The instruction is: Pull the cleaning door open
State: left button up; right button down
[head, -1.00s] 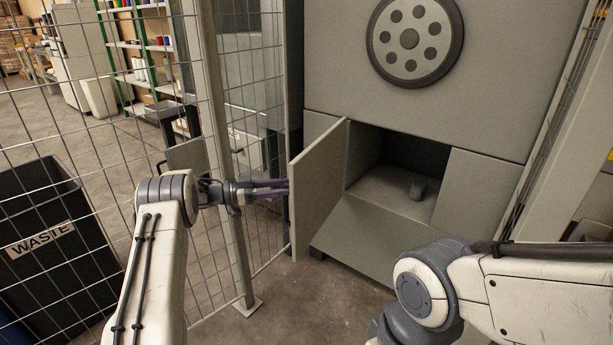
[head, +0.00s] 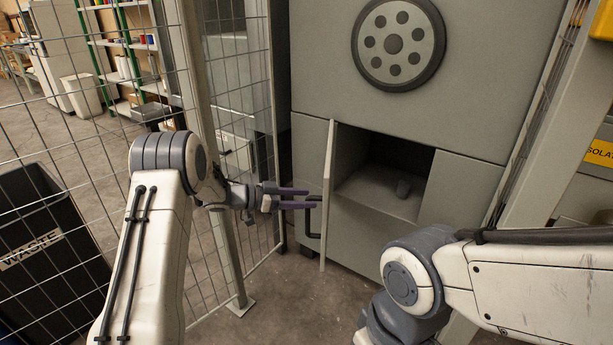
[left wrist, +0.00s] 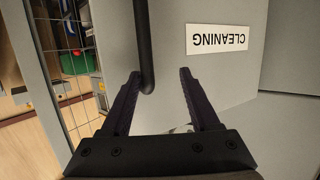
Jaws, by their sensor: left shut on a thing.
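The cleaning door (head: 328,195) is a grey panel standing out from the left side of a low opening (head: 385,180) in the grey machine. It shows nearly edge-on in the head view. Its dark bar handle (head: 309,222) is on the left, outer face. My left gripper (head: 310,198) is to the left of the door, at the handle. In the left wrist view, the handle (left wrist: 143,45) runs between its dark fingers (left wrist: 159,75), nearer the left one. The door face there carries a CLEANING label (left wrist: 217,38). My right arm is at lower right; its gripper is out of view.
A wire fence with a post (head: 215,150) stands just left of my left gripper. A black WASTE bin (head: 45,255) is at lower left. A grey post (head: 550,130) rises at the right. Floor in front of the opening is clear.

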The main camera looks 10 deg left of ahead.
pick_arm(q)
jog(key=r+h, duration=0.1)
jog(key=r, duration=0.2)
jog(key=r+h, duration=0.1)
jog(key=r, duration=0.1)
jog(key=d+r+m+h, duration=0.1)
jog(key=r, duration=0.2)
jog(key=shift+s+d+r+h, duration=0.1)
jog(key=shift+s+r+h, duration=0.2)
jog(key=shift+s+r, duration=0.1)
notch_tip(320, 180, down, 8)
jog(key=a+r+n+y, duration=0.1)
jog(key=y, duration=0.2)
jog(key=s+a+f+p, duration=0.1)
jog(key=s+a+p, duration=0.1)
jog(key=a, duration=1)
jog(key=shift+f+y+p, duration=0.25)
jog(key=shift+y+p, duration=0.05)
jog(key=shift+p, duration=0.5)
jog(key=shift+s, duration=0.1)
